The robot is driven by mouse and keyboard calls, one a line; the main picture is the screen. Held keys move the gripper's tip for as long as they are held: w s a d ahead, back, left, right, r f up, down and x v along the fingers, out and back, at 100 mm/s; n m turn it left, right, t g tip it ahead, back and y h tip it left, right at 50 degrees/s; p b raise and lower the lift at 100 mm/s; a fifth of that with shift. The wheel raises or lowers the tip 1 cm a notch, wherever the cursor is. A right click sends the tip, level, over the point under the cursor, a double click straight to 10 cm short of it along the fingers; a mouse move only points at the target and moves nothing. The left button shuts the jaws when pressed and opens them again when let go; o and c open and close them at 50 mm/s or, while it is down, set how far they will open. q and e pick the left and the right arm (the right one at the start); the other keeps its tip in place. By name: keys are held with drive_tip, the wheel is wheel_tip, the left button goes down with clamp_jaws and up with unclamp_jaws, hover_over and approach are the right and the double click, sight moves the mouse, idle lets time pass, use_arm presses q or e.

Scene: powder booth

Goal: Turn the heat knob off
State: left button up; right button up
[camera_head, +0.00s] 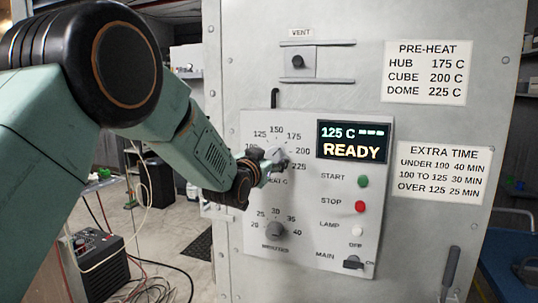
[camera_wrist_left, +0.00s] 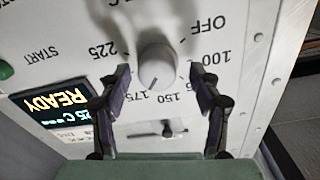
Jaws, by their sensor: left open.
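The heat knob (camera_wrist_left: 157,66) is a round light-grey dial on the white control panel (camera_head: 368,235). In the left wrist view, which shows the panel upside down, its mark points about between 150 and 175. The OFF label (camera_wrist_left: 208,27) is at the upper right of the knob there. My left gripper (camera_wrist_left: 160,80) is open, with one finger on each side of the knob; I cannot tell whether they touch it. In the head view my left gripper (camera_head: 268,167) is at the panel and partly hides the knob. My right gripper is not in view.
The display (camera_head: 353,142) reads 125 C and READY. The panel also has a lower timer-like knob (camera_head: 276,229), a green START button (camera_head: 363,181), a red STOP button (camera_head: 360,206), a lamp switch and a main switch (camera_head: 353,262). A vent slider (camera_head: 298,62) is above.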

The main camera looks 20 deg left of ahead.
use_arm(q)
drive_tip(key=shift+w+d+f, duration=0.1)
drive_tip(key=shift+w+d, duration=0.2)
drive_tip(key=shift+w, duration=0.15)
drive_tip(key=shift+a, duration=0.1)
drive_tip(key=shift+s+a, duration=0.15)
drive_tip(key=c, duration=0.3)
drive_tip(key=shift+d, duration=0.2)
drive_tip(key=c, duration=0.5)
drive_tip(key=shift+a, duration=0.1)
drive_tip(key=c, duration=0.3)
drive_tip(key=shift+c, duration=0.2)
